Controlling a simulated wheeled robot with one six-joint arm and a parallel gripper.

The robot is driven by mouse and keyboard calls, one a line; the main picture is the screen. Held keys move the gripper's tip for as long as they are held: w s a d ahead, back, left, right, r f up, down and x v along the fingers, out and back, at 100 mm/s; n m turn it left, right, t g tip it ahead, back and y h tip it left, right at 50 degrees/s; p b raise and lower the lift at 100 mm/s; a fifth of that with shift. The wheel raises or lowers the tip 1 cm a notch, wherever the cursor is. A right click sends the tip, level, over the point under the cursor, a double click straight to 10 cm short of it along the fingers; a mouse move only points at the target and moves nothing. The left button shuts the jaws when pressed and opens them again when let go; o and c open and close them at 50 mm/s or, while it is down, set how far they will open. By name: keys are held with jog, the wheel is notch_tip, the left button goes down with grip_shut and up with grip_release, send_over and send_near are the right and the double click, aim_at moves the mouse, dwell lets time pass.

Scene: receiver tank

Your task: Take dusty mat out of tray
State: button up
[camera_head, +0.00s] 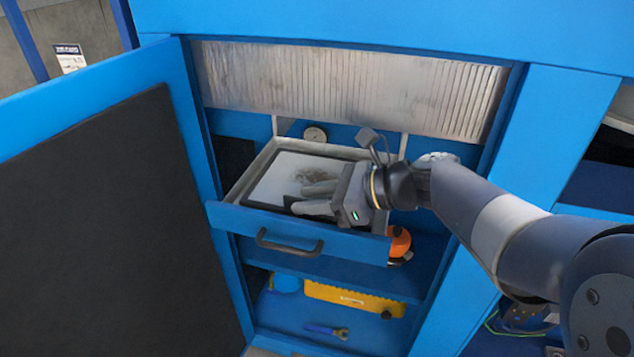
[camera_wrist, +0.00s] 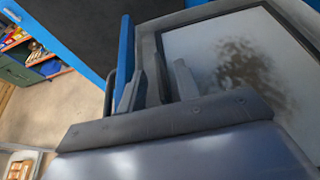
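The dusty mat (camera_head: 280,178) lies in the pulled-out tray (camera_head: 236,190) of the blue cabinet. It is a pale sheet with a dark border and a brown-grey smudge of dust, and it also shows in the wrist view (camera_wrist: 200,55). My gripper (camera_head: 299,199) is over the front right part of the tray, its fingers pointing left. The fingers are apart. My gripper hides the mat's right part.
The cabinet door (camera_head: 95,210) stands open at the left. A ribbed metal panel (camera_head: 350,88) is above the tray, with a round gauge (camera_head: 315,134) behind it. An orange object (camera_head: 398,242) and a yellow case (camera_head: 352,298) sit on the shelves below.

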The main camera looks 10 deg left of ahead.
jog(key=shift+a+f, duration=0.1)
jog(key=shift+a, duration=0.1)
jog(key=shift+c, duration=0.3)
grip_shut()
